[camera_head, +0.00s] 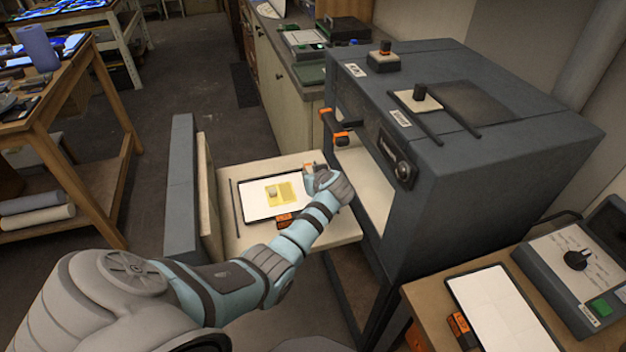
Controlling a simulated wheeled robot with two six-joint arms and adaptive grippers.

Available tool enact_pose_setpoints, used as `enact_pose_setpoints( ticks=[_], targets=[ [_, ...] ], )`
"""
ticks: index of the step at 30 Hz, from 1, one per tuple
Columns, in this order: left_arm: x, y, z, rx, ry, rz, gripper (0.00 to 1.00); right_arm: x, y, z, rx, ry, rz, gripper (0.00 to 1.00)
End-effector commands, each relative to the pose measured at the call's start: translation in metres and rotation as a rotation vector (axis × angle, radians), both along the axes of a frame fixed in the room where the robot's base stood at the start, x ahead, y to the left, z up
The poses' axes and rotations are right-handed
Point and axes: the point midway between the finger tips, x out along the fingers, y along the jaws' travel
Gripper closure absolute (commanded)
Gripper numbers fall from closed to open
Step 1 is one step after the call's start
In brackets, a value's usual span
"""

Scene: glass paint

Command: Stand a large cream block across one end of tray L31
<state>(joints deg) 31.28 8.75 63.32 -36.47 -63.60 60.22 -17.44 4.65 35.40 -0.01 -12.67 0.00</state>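A dark-rimmed tray (245,203) with a white surface lies on the pale shelf in front of the open kiln. A yellow sheet (289,192) lies on it, with a small beige-grey patch or piece (271,191) at its left part. An orange tag (284,220) sits at the tray's near edge; its text is too small to read, so I cannot confirm L31. My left gripper (311,172) is at the tray's right end, its fingers mostly hidden by the hand. I cannot make out a large cream block. My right gripper is out of view.
The blue-grey kiln (470,150) stands right of the shelf (335,228). An upright panel (208,190) bounds the shelf's left side. A second white tray (500,305) lies on the right bench near a control box (570,265). A wooden table (60,100) stands at left.

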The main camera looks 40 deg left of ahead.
Motion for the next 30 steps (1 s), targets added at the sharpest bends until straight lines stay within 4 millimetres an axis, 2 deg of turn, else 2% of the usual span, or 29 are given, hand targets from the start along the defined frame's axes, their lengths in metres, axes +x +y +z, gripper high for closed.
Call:
enact_pose_setpoints(
  ticks=[1, 4, 16, 20, 30],
  targets=[
    [0.000, 0.000, -0.001, -0.002, 0.001, 0.000, 0.76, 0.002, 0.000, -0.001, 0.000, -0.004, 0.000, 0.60],
    [0.000, 0.000, -0.001, -0.002, 0.001, 0.000, 0.62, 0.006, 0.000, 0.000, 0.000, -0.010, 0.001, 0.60],
    [0.000, -0.001, 0.005, -0.001, 0.000, -0.001, 0.62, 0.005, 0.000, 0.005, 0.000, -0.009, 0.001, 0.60],
    [-0.008, -0.014, 0.016, -0.001, -0.001, -0.002, 0.62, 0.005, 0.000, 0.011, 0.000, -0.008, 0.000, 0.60],
    [-0.044, -0.065, 0.063, -0.003, -0.002, 0.000, 0.62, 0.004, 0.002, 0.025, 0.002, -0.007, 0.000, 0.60]
  ],
)
